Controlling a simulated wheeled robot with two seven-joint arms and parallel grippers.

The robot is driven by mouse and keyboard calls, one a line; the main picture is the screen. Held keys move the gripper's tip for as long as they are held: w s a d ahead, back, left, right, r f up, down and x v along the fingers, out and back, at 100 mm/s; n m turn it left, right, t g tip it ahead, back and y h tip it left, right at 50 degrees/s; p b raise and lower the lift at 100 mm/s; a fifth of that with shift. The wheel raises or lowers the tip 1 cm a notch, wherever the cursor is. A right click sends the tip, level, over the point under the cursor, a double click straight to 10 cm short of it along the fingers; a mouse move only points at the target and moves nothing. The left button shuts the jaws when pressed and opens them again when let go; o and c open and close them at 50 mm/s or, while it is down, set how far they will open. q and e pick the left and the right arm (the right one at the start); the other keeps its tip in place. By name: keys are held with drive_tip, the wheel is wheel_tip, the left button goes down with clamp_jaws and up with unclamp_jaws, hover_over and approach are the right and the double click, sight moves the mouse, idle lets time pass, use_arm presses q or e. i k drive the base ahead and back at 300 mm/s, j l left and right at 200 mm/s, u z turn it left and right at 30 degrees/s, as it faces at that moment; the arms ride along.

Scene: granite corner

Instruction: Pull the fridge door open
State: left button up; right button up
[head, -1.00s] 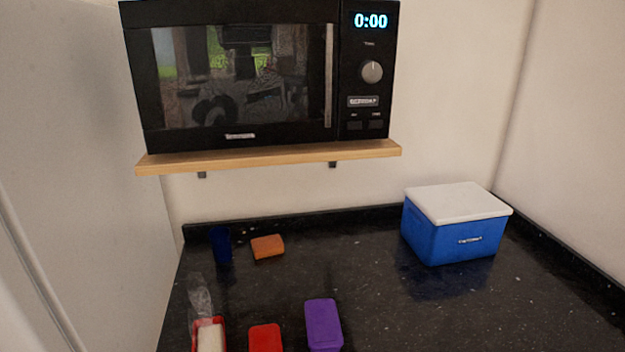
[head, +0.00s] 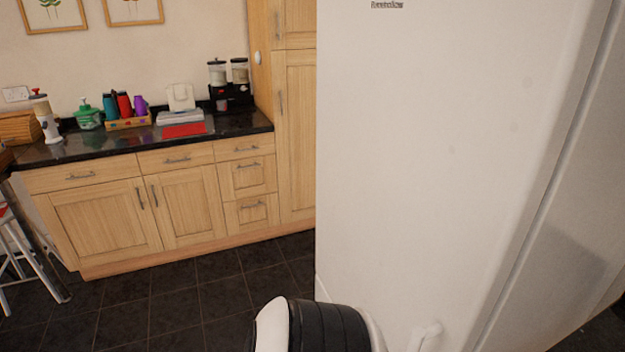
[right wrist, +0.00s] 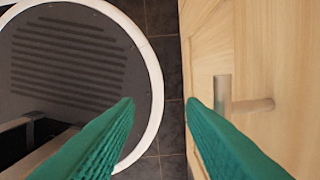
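The fridge (head: 430,150) is a tall white appliance filling the right half of the head view, with a small dark label near its top. A long vertical edge and groove run down its right side. A small pale shape (head: 428,335) shows low on the fridge front; I cannot tell whether it is a handle. My right gripper (right wrist: 160,102) shows in the right wrist view with its two green fingers apart and nothing between them. It is beside a wooden cabinet front, away from any visible fridge part. My left gripper is not in view.
Wooden cabinets (head: 185,205) with a dark counter stand at the left. A metal cabinet handle (right wrist: 245,105) is close to my right gripper's right finger. Dark floor tiles (head: 180,305) are clear before the cabinets. A stool (head: 25,255) stands at far left.

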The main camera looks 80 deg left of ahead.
sight(443, 126)
drive_tip(key=u, duration=2.45)
